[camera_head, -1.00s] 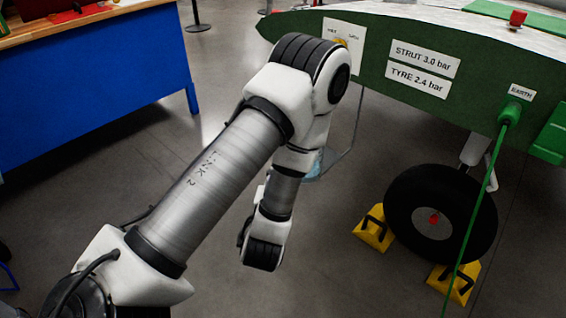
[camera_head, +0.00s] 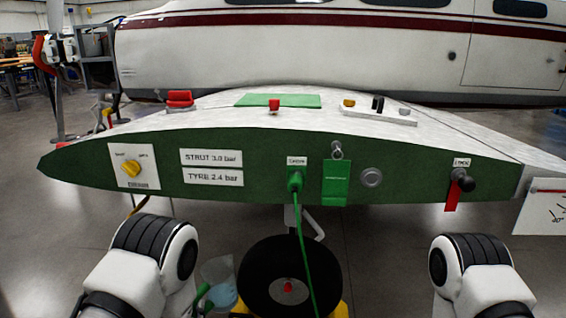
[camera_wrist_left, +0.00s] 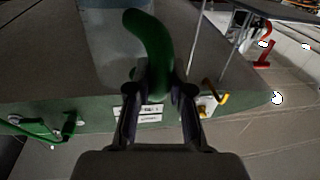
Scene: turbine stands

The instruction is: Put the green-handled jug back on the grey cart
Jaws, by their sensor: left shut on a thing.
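The green-handled jug (camera_head: 222,284) shows in the head view at the bottom, just right of my left arm, with a clear body and pale blue liquid. In the left wrist view its green handle (camera_wrist_left: 150,45) stands between the fingers of my left gripper (camera_wrist_left: 158,92), which is shut on it. The clear jug body (camera_wrist_left: 112,45) is left of the handle there. My right gripper is out of view; only its arm shows at the lower right of the head view. A grey framed stand (camera_head: 100,62) is at the far left; I cannot tell whether it is the grey cart.
A green-edged wing panel (camera_head: 270,175) with labels and knobs spans the head view above the jug. A black tyre (camera_head: 290,280) is close right of the jug, with a green cable (camera_head: 303,240) hanging before it. An aircraft fuselage (camera_head: 330,60) is behind.

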